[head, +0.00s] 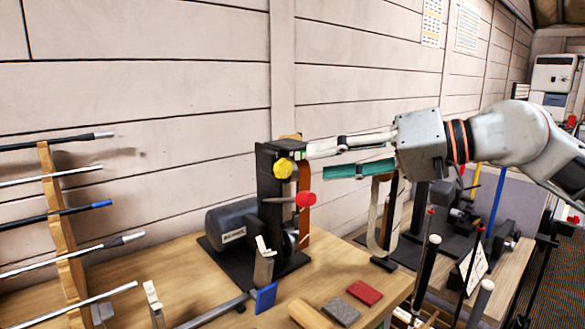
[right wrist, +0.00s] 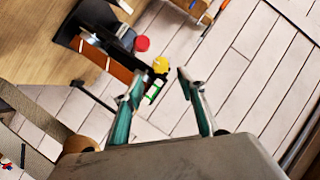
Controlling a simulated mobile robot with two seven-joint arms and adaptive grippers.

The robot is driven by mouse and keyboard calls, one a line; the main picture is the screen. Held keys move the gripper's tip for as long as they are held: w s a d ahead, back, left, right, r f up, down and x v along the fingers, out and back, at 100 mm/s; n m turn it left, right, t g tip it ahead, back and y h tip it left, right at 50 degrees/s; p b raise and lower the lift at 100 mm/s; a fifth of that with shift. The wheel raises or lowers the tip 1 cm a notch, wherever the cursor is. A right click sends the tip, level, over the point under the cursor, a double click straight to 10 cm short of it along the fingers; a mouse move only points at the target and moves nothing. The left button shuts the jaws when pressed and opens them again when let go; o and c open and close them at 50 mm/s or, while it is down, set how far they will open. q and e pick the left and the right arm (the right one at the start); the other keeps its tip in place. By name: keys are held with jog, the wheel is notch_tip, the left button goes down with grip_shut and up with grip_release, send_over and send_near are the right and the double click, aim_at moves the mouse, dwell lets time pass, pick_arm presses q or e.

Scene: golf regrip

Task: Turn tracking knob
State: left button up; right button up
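A black belt sander (head: 268,205) stands on the wooden bench, with an orange-brown belt on its upright arm. A yellow knob (head: 284,167) is near the top of the arm, and a red knob (head: 305,199) is lower down. I cannot tell from markings which one is the tracking knob. My right gripper (head: 316,163) reaches in from the right, open and empty, its fingertips close to the yellow knob. In the right wrist view, the yellow knob (right wrist: 161,65) lies just beyond the gap between the fingers (right wrist: 156,84), with the red knob (right wrist: 142,43) farther away. My left gripper is not seen.
A wooden rack (head: 62,230) with several shafts stands at the left. A clamp with a blue jaw (head: 265,297), a grey block (head: 340,310) and a red block (head: 364,292) lie at the bench front. The plank wall (head: 180,120) is close behind the sander.

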aim_at(287, 169)
jog(key=x, duration=0.6)
jog(key=shift+w+a+f, duration=0.1)
jog(key=shift+a, duration=0.05)
jog(key=c, duration=1.1)
